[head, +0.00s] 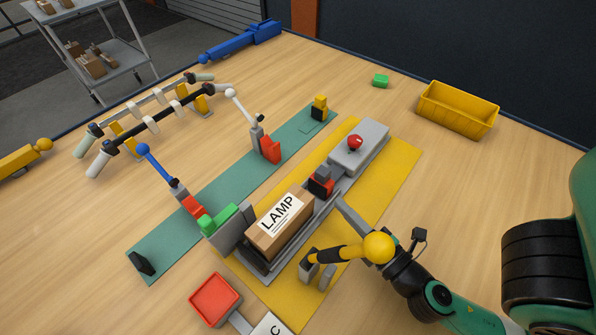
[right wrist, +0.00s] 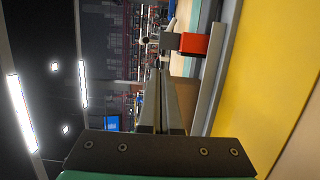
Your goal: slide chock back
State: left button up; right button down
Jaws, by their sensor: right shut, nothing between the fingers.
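In the right wrist view a red and grey block (right wrist: 200,43) shows beyond the fingertips. My right gripper (head: 341,203) is shut and empty, its grey fingers reaching past a yellow ball toward the block. Whether they touch it cannot be told. The shut fingers also show in the wrist view (right wrist: 157,75). A brown carton marked LAMP (head: 265,238) lies on the rail in front of the block. My left gripper is not in view.
A grey box with a red button (head: 372,142) stands at the rail's far end. The yellow-ball lever (head: 378,247) is close beside my right wrist. A green block (head: 222,217) and blue-ball lever (head: 143,150) are left. A yellow bin (head: 458,92) stands back right.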

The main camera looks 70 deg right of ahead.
jog(key=v, duration=0.2)
jog(key=shift+s+a+f, duration=0.15)
jog(key=shift+s+f, duration=0.1)
jog(key=shift+s, duration=0.05)
jog(key=shift+p, duration=0.45)
jog(key=p+x, duration=0.6)
jog(key=x, duration=0.3)
jog(key=shift+w+r+p, duration=0.2)
jog(key=shift+w+p, duration=0.1)
jog(key=shift+w+d+f, duration=0.2)
jog(key=shift+d, duration=0.1)
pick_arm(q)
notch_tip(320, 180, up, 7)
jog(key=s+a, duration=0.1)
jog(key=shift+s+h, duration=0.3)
